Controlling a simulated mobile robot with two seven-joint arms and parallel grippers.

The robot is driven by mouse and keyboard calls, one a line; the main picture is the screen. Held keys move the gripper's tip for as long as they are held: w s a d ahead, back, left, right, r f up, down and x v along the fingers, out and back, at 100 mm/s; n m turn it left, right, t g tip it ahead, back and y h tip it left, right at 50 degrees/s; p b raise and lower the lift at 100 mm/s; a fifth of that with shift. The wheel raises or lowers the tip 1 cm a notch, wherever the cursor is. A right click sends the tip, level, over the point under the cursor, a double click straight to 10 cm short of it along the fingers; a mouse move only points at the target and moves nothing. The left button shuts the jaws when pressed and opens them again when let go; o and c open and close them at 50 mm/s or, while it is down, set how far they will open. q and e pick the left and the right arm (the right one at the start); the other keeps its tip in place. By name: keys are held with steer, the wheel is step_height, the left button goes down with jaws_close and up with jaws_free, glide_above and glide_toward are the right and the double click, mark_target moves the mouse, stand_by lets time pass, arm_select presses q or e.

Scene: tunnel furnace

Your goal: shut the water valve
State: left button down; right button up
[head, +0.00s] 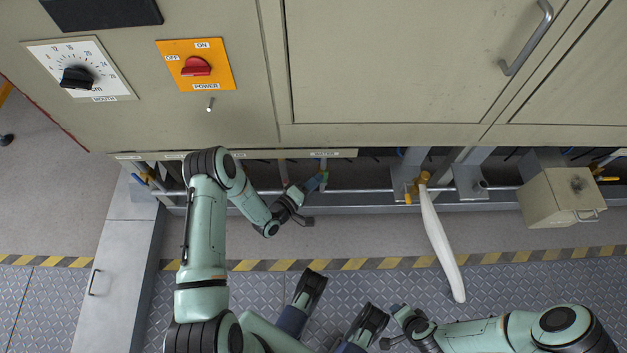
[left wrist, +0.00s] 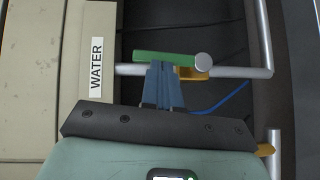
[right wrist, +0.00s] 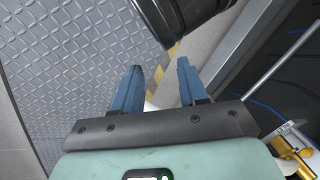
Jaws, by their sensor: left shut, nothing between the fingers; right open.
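The water valve has a green lever (left wrist: 165,58) and a yellow body (left wrist: 192,73) on a grey pipe (left wrist: 240,72), beside the WATER label (left wrist: 97,65) in the left wrist view. The lever looks roughly in line with the pipe. My left gripper (left wrist: 163,70) is shut with nothing in it, its fingertips right at the lever; whether they touch cannot be told. In the head view my left gripper (head: 319,181) is under the cabinet edge and mostly covers the valve. My right gripper (head: 399,313) is low on the right; its fingers (right wrist: 160,85) are open and empty.
A white hose (head: 440,245) hangs from a yellow valve (head: 418,186) right of my left gripper. A beige box (head: 560,197) stands farther right. The furnace cabinet (head: 390,60) overhangs the pipes. The orange power switch plate (head: 196,66) is above. The patterned floor (head: 540,280) is open.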

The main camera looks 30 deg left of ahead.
arm_select(q)
steer(key=w+d+f+m+g+y+p, duration=0.2)
steer(key=w+d+m+g+y+p, duration=0.1)
steer(key=w+d+m+g+y, duration=0.1)
steer(key=shift+w+d+m+g+y, duration=0.2)
steer(key=shift+d+m+g+y, duration=0.8)
steer(key=shift+d+g, duration=0.45)
arm_select(e)
steer(key=s+a+r+g, duration=0.1)
steer(key=s+a+r, duration=0.1)
steer(key=s+r, duration=0.2)
steer(key=shift+s+a+g+y, duration=0.3)
steer(key=shift+s+a+y, duration=0.1)
steer(key=shift+s, duration=0.25)
arm_select(q)
steer(key=shift+d, duration=0.1)
arm_select(e)
steer(key=shift+d+f, duration=0.1)
